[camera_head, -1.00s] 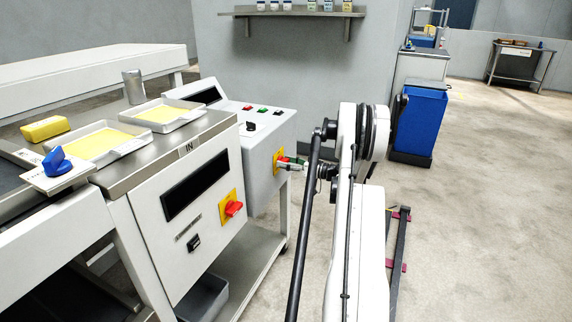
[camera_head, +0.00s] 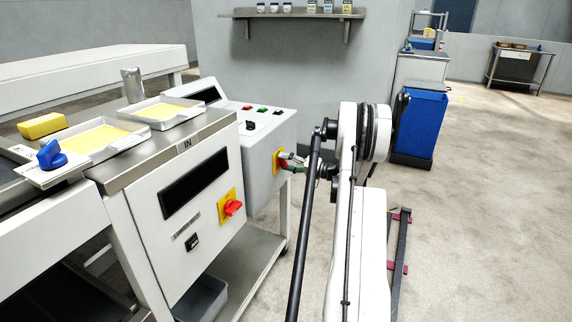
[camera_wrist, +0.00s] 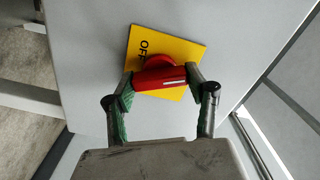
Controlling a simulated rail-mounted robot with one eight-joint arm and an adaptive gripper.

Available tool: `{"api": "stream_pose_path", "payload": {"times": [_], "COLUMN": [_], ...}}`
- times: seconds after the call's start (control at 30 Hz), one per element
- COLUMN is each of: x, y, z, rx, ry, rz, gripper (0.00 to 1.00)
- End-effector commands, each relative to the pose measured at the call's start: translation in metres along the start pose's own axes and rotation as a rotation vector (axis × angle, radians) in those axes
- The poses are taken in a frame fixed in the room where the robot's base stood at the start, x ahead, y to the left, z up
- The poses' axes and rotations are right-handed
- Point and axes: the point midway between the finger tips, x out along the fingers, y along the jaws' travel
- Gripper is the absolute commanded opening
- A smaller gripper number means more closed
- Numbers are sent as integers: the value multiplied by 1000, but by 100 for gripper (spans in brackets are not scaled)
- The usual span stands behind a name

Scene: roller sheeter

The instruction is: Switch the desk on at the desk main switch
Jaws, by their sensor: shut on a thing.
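The desk main switch is a red rotary handle (camera_wrist: 160,78) on a yellow plate (camera_wrist: 185,48) in the wrist view. The letters "OFF" show on the plate, and the handle sits slightly aslant to the plate's edges, with a white mark near its right end. My gripper (camera_wrist: 160,82) has one finger at each end of the handle and is shut on it. In the head view the yellow plate (camera_head: 278,160) is on the side of the grey control desk (camera_head: 262,150), and my gripper (camera_head: 293,163) reaches it from the right, hiding most of the handle.
A similar red switch (camera_head: 232,208) on a yellow plate is on the sheeter's front panel (camera_head: 185,225) at left. The desk's sloped top carries small buttons and a black knob (camera_head: 250,125).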

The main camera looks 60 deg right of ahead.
Motion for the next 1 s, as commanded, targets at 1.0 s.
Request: {"api": "stream_pose_path", "payload": {"times": [1.0], "x": [0], "y": [1], "z": [1], "rx": [467], "ry": [-1], "rz": [1], "gripper": [24]}}
